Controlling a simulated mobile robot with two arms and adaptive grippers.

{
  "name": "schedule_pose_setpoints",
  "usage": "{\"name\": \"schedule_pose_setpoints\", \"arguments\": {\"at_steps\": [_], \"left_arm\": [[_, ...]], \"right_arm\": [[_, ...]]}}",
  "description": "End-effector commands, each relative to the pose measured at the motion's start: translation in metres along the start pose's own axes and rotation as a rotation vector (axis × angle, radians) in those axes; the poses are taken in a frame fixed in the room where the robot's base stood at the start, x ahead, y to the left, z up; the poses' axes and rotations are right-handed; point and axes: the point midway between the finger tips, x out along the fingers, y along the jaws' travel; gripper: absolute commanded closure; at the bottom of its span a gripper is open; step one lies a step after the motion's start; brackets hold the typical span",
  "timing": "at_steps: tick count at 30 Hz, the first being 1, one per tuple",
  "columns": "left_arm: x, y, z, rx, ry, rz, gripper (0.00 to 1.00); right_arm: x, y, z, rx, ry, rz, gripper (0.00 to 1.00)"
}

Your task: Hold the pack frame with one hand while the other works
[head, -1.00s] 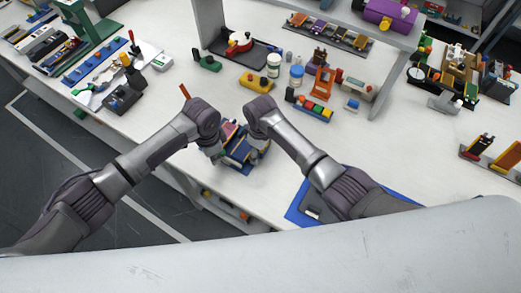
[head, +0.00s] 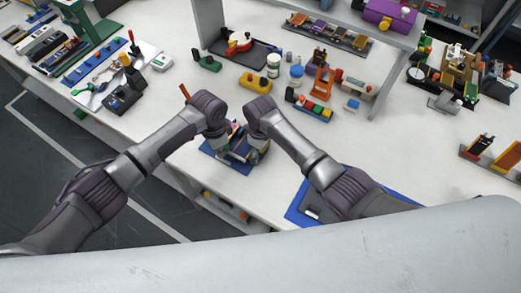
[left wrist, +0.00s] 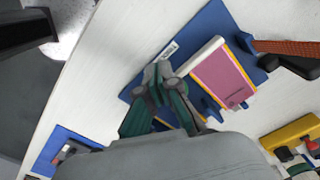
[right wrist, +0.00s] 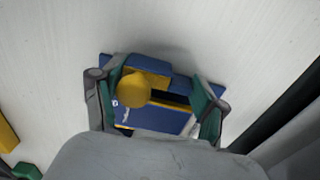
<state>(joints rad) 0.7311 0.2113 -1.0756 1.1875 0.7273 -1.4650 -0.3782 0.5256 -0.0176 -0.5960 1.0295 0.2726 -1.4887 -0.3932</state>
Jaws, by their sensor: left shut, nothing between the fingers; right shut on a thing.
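The blue pack frame (head: 235,163) lies on the white bench between my two arms. In the left wrist view its flat blue plate (left wrist: 203,35) carries a small barcode label, and a pink pouch cell (left wrist: 222,78) with yellow and white edges sits on it. My left gripper (left wrist: 163,72) is shut and empty, its tips over the plate beside the pink cell. In the right wrist view my right gripper (right wrist: 156,100) has its fingers on both sides of the frame's blue body (right wrist: 160,118) and is shut on it. A yellow knob (right wrist: 134,89) stands between those fingers.
Jars (head: 273,66), coloured blocks (head: 309,106) and an orange stand (head: 322,82) stand behind the frame. A blue mat (head: 298,208) lies near my right forearm. Tools and trays fill the far left. The bench's front edge is close to the frame.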

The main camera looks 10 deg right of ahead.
Motion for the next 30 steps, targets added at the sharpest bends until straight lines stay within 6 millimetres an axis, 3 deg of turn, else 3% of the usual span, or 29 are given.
{"name": "schedule_pose_setpoints", "arguments": {"at_steps": [21,30], "left_arm": [[-0.051,0.006,0.011,0.001,0.001,0.000,1.00],[-0.060,0.008,0.014,-0.001,0.000,0.001,1.00]], "right_arm": [[0.000,-0.001,-0.001,-0.001,0.002,-0.003,0.70],[0.000,-0.001,-0.001,-0.001,0.002,-0.002,0.70]]}}
